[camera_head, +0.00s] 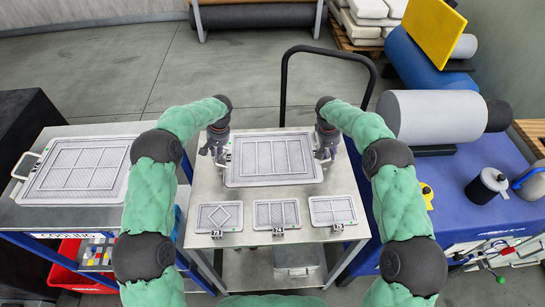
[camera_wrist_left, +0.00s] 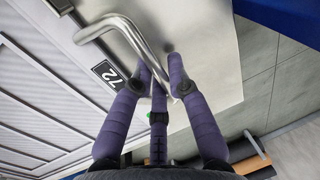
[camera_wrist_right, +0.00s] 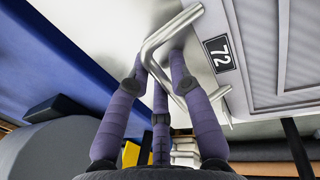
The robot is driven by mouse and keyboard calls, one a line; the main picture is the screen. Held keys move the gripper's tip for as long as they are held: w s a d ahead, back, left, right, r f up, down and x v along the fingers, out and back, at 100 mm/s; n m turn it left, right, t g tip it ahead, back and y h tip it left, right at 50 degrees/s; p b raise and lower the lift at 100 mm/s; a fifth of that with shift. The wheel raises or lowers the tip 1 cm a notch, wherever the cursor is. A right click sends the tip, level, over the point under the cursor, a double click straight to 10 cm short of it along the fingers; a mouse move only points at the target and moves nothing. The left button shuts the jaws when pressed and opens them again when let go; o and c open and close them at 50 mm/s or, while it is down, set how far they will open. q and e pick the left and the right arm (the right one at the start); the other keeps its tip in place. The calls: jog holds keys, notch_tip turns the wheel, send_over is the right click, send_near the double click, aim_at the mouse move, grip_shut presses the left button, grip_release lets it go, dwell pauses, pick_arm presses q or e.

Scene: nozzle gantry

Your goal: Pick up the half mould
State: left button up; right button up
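The half mould is taken to be the large grey ribbed panel (camera_head: 276,179), plate 72, lying flat on the middle metal cart. It has a bar handle at each end. My left gripper (camera_head: 214,146) is at its left handle; in the left wrist view the fingers (camera_wrist_left: 161,68) converge around that bent handle (camera_wrist_left: 128,32). My right gripper (camera_head: 325,150) is at the right handle; in the right wrist view the fingers (camera_wrist_right: 159,62) lie around that handle (camera_wrist_right: 180,22). Whether either gripper is clamped or only around its bar cannot be told.
Three small moulds, left (camera_head: 219,217), middle (camera_head: 277,215) and right (camera_head: 332,211), lie in front on the cart (camera_head: 300,237). Another large panel (camera_head: 80,168) lies on the left cart. A blue bench (camera_head: 450,200) with rollers stands close on the right. A black push bar (camera_head: 284,85) rises behind.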

pick_arm(q)
grip_shut()
pick_arm(e)
grip_shut()
pick_arm(q)
jog(key=shift+w+r, duration=0.1)
jog(key=shift+r, duration=0.1)
pick_arm(e)
jog(key=shift+w+r, duration=0.1)
jog(key=shift+r, duration=0.1)
pick_arm(q)
jog(key=shift+r, duration=0.1)
pick_arm(e)
jog(key=shift+r, duration=0.15)
